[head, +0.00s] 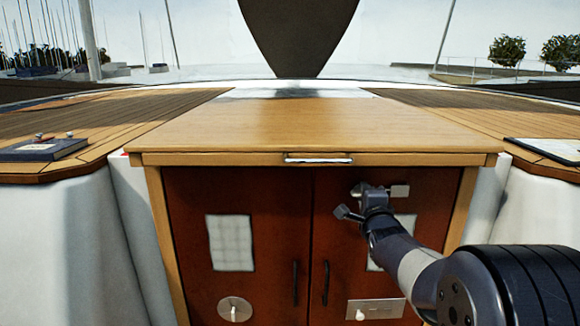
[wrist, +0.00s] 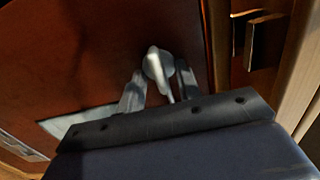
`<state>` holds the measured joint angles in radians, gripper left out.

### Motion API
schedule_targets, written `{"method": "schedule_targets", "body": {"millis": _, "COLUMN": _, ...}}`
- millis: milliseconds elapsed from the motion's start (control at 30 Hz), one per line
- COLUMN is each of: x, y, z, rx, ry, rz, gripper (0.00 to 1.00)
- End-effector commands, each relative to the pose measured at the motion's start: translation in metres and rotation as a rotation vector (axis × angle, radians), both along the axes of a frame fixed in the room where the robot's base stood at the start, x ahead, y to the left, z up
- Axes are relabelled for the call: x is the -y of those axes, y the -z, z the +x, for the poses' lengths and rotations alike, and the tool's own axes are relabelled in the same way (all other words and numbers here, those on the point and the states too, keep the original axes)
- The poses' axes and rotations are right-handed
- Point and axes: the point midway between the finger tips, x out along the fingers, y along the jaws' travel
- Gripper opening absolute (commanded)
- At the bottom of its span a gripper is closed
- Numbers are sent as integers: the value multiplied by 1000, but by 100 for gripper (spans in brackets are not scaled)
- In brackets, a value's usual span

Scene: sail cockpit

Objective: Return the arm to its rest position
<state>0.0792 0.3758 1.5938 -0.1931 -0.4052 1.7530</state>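My arm reaches in from the lower right in the head view. My gripper (head: 354,201) is in front of the upper part of the right-hand red-brown cabinet door (head: 335,235). In the wrist view the two grey fingers of my gripper (wrist: 160,88) stand apart. A silver lever on a round base (wrist: 156,62) shows between and just beyond them. I cannot tell whether the fingers touch it. Nothing is visibly held. My forearm hides part of the right door.
A wooden tabletop (head: 320,125) overhangs the cabinet just above my gripper. The left door (head: 265,190) has a paper sheet (head: 231,243) and a round switch plate (head: 234,309). Vertical dark handles (head: 326,283) flank the door gap. A dark box (head: 44,149) lies on the left bench.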

Motion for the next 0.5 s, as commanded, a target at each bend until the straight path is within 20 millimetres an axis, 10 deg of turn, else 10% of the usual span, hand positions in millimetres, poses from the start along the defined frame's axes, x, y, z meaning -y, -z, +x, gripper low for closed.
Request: {"method": "schedule_targets", "body": {"millis": 500, "x": 0, "y": 0, "z": -21, "rx": 3, "ry": 1, "rz": 11, "gripper": 33}}
